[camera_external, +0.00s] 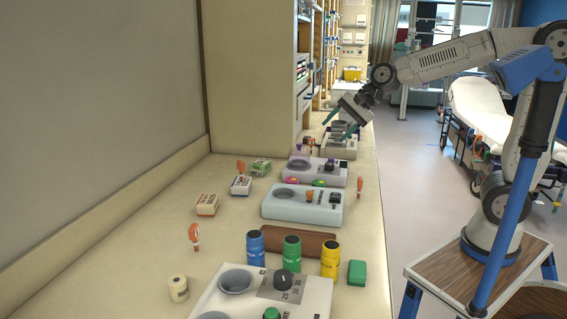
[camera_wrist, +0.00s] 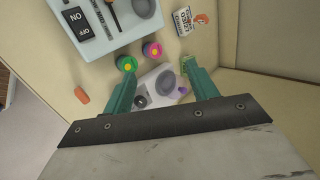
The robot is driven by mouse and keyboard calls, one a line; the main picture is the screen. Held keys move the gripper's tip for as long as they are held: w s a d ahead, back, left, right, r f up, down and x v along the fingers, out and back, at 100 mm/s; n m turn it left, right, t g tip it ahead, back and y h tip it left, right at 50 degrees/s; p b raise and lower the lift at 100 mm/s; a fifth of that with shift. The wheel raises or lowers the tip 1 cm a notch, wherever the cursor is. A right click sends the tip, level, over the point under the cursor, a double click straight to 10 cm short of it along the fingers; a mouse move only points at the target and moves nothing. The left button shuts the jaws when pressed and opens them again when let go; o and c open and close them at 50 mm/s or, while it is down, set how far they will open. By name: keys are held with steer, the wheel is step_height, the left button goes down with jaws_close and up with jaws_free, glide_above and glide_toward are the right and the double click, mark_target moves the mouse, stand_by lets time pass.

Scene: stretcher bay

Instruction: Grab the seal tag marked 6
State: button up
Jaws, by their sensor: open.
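Several orange seal tags stand on the counter in the external view: one at the near left (camera_external: 194,236), one by the small boxes (camera_external: 240,167) and one at the right edge (camera_external: 359,187). The wrist view shows an orange tag at the left (camera_wrist: 82,95) and another beside a labelled box (camera_wrist: 202,19). I cannot read a number on any tag, so I cannot tell which is marked 6. My gripper (camera_external: 338,127) is open and empty above the far part of the counter. In the wrist view its teal fingers (camera_wrist: 160,88) are spread above a pale device, apart from both tags.
Consoles with dials line the counter, including a pale one (camera_external: 285,207) and a lilac one (camera_external: 325,174). Blue, green and yellow bottles (camera_external: 292,254) stand nearer. Small boxes (camera_external: 207,204) lie left. A tall cabinet (camera_external: 248,70) rises at the back left.

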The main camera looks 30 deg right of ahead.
steer(key=w+a+m+y, duration=0.2)
steer(key=w+a+m, duration=0.15)
steer(key=a, duration=1.15)
steer(key=m+t+y, duration=0.2)
steer(key=m+t, duration=0.1)
steer(key=m, duration=1)
glide_above(196, 228)
steer(key=s+d, duration=0.3)
steer(key=d, duration=0.1)
step_height(196, 228, down, 10)
steer(key=f, duration=0.7)
steer(key=shift+w+a+f, duration=0.15)
steer(key=shift+w+a, duration=0.05)
steer(key=shift+a, duration=0.05)
steer(key=shift+w+a+f, duration=0.4)
steer(key=shift+a+f, duration=0.1)
steer(key=shift+f, duration=0.05)
steer(key=shift+x, duration=3.05)
steer(key=shift+r, duration=0.1)
steer(key=c, duration=1)
